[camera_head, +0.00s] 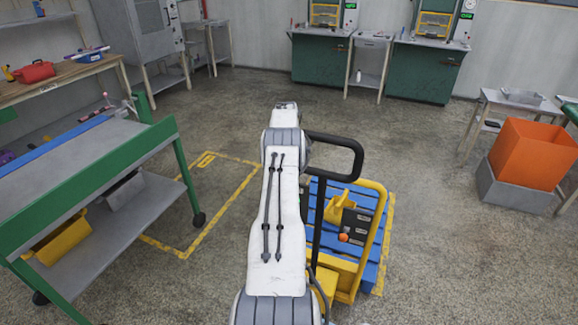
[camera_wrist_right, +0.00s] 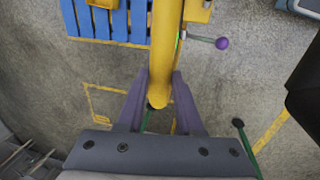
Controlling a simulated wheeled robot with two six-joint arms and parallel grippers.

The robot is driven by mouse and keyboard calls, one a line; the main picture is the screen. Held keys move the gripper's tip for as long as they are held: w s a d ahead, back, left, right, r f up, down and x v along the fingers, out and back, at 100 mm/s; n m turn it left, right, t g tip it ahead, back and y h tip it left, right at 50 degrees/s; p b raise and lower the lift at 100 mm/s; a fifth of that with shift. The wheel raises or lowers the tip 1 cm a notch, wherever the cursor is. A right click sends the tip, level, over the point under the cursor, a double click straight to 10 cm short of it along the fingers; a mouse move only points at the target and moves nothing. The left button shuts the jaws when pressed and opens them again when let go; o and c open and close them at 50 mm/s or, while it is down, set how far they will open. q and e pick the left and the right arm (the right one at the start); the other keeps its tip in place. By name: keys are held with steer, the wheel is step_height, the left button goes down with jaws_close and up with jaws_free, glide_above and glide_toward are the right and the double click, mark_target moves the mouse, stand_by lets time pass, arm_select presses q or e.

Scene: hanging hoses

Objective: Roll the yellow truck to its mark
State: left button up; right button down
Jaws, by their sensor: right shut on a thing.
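The yellow truck (camera_head: 346,282) stands right of centre in the head view, with a yellow frame, a black loop handle (camera_head: 345,140) and a blue slatted pallet (camera_head: 370,250) on it. In the right wrist view my right gripper (camera_wrist_right: 160,100) is shut on a yellow bar (camera_wrist_right: 165,50), one finger on each side. The blue slats (camera_wrist_right: 110,20) show at its upper left. My white arm hides part of the truck in the head view, and my right gripper is not visible there. A yellow floor outline (camera_head: 228,208) lies left of my arm, apart from the truck. My left gripper is not in view.
A green-framed cart (camera_head: 95,165) stands at the left, its wheel near the outline. An orange bin (camera_head: 532,155) stands at the right. Green machine benches (camera_head: 425,75) line the back. The floor between is clear. A purple-knobbed lever (camera_wrist_right: 221,43) juts beside the bar.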

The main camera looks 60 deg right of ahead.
steer(key=shift+w+a, duration=0.1)
steer(key=shift+a, duration=0.1)
steer(key=c, duration=0.6)
jaws_free()
steer(key=shift+r, duration=0.5)
steer(key=b+v, duration=0.2)
steer(key=v, duration=0.7)
steer(key=shift+r, duration=0.2)
